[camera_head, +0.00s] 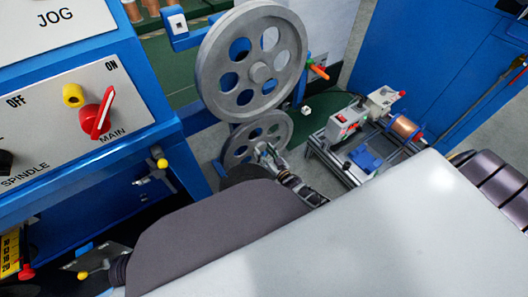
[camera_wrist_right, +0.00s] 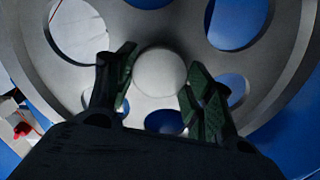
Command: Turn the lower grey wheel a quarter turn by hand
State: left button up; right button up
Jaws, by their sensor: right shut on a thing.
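The lower grey wheel (camera_head: 238,143) is a spoked disc with round holes, below the larger upper grey wheel (camera_head: 222,67). My right arm covers its lower part in the head view. In the right wrist view the lower wheel (camera_wrist_right: 285,75) fills the picture, with its round pale hub (camera_wrist_right: 160,72) in the middle. My right gripper (camera_head: 264,150) is at the hub, one finger on each side. It also shows in the right wrist view (camera_wrist_right: 158,80), shut on the wheel at the hub. My left gripper is not in view.
A blue control panel (camera_head: 75,100) with a red MAIN switch (camera_head: 103,113) stands at the left. A small bench with a copper spool (camera_head: 405,127) stands right of the wheels. A blue cabinet (camera_head: 425,60) is behind it.

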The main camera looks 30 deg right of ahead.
jog(key=m, duration=0.8)
jog(key=shift+m, duration=0.3)
dwell(0.4)
jog(key=o, duration=1.4)
jog(key=shift+o, duration=0.2)
jog(key=shift+s, duration=0.1)
jog(key=s+d, duration=0.1)
jog(key=s, duration=1)
jog(key=shift+s+d, duration=0.3)
